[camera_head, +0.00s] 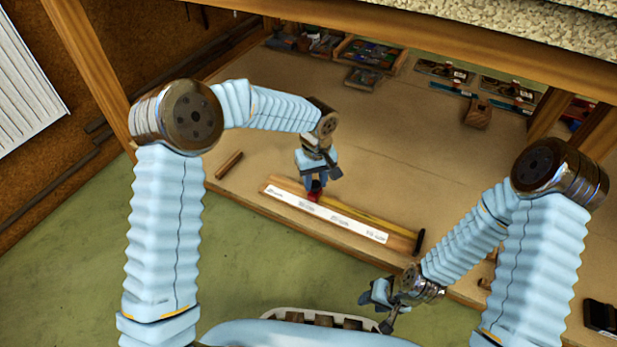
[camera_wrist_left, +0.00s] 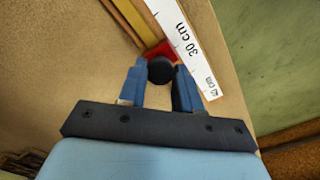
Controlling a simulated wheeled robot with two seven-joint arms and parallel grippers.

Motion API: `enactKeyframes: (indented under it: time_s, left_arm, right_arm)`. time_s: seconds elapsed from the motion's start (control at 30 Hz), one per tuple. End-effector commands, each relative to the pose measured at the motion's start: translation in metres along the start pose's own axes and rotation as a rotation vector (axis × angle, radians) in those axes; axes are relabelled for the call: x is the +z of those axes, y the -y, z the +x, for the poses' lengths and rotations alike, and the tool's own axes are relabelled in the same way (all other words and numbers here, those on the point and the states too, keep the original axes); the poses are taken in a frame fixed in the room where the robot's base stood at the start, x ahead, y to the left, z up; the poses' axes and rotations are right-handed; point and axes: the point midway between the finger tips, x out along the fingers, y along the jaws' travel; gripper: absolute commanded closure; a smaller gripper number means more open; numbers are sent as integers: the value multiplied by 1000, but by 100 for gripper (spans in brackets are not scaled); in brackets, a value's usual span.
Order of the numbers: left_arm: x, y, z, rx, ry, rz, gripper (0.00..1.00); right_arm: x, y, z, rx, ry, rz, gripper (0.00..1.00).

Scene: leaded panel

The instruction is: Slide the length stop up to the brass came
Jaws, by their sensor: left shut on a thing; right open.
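The length stop, a red block (camera_head: 314,197) with a black knob, sits on a wooden measuring board beside its white scale (camera_head: 340,223). My left gripper (camera_head: 316,185) is shut on the stop's black knob, which also shows between the fingers in the left wrist view (camera_wrist_left: 160,70). The brass came (camera_head: 372,220) is a yellow strip lying along the board, to the right of the stop. In the left wrist view the came (camera_wrist_left: 126,20) ends close to the red block (camera_wrist_left: 159,50); I cannot tell whether they touch. My right gripper (camera_head: 380,304) is open and empty near the bench's front edge.
A black end piece (camera_head: 419,241) stands at the board's right end. A short wooden bar (camera_head: 229,165) lies left of the board. Trays with coloured pieces (camera_head: 368,54) and a wooden block (camera_head: 478,112) are at the back. The bench middle is clear.

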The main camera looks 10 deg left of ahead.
Motion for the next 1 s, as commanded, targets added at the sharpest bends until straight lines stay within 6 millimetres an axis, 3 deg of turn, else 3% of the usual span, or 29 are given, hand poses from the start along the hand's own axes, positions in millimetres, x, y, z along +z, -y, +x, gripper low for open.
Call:
enactKeyframes:
  time_s: [0.1, 0.13, 0.3, 0.67, 0.77, 1.0]
  left_arm:
    - [3, -2, 0, 4, 4, 3, 97]
    - [3, -3, 0, 4, 5, 3, 65]
    - [2, -2, 0, 3, 4, 3, 41]
    - [1, -2, -8, 3, 1, 2, 41]
    - [1, -2, -25, 3, 0, 1, 41]
    - [1, -2, -85, 5, 0, 3, 41]
  right_arm:
    - [0, 0, 0, 0, 0, 0, 57]
    - [0, 0, 0, 0, 0, 0, 57]
    - [0, 0, 0, 0, 0, 0, 57]
    - [0, 1, -2, 0, 1, 0, 57]
    - [0, 2, -7, 0, 1, 0, 57]
    - [1, 7, -19, 0, 5, -1, 57]
